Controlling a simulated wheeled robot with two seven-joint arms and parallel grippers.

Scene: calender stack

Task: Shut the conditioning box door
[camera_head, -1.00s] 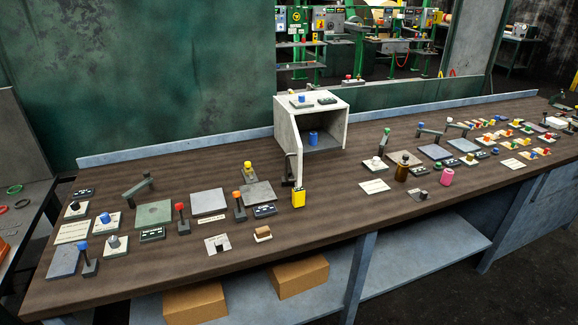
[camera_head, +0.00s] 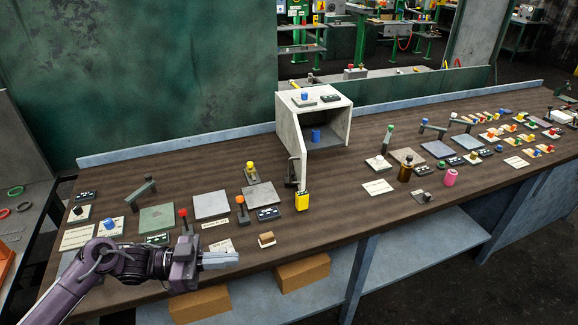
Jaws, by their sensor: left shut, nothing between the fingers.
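The conditioning box (camera_head: 318,100) is a pale grey box standing at the back middle of the bench. Its front is open, and a blue cylinder (camera_head: 316,136) stands inside. Its door (camera_head: 299,150) stands open on the left side, swung out toward the front and seen nearly edge-on. A dark handle (camera_head: 290,173) shows on the left face of the door. My left gripper (camera_head: 236,259) is shut and empty over the bench's front edge, to the left of the door and nearer to me, well apart from it. My right gripper is not in view.
A yellow block (camera_head: 302,201) stands just in front of the door. A brown block (camera_head: 266,239) and an orange-topped post (camera_head: 241,210) stand between my left gripper and the box. A brown bottle (camera_head: 405,172) stands to the right. Bare bench (camera_head: 335,215) lies right of the yellow block.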

